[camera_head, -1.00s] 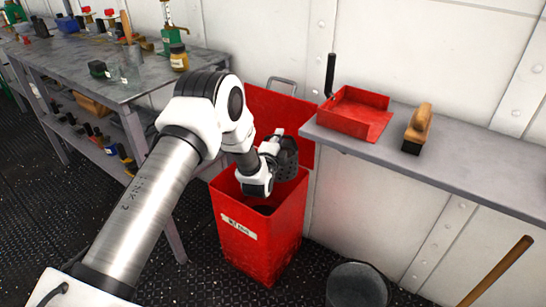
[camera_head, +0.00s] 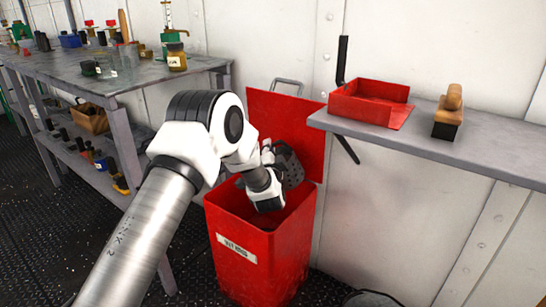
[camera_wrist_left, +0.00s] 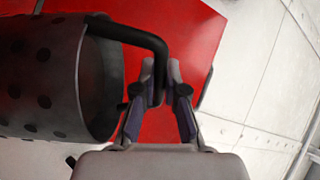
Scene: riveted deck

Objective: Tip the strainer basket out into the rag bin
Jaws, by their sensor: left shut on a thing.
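The strainer basket is a dark grey perforated cylinder (camera_head: 289,166) held above the red rag bin (camera_head: 262,262). It appears tilted on its side. My left gripper (camera_head: 267,158) is shut on its black handle, in front of the bin's raised red lid. In the left wrist view the basket (camera_wrist_left: 40,85) fills the left side, its rim towards the gripper, and the handle bar runs between the closed fingers (camera_wrist_left: 160,92). The bin's inside is mostly hidden by my arm, and I cannot see what the basket holds. My right gripper is out of view.
A grey shelf (camera_head: 440,148) at the right holds a red dustpan (camera_head: 371,104) and a wooden brush (camera_head: 449,113). A workbench (camera_head: 110,80) with bottles and jars stands at the left. The wall is close behind the bin.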

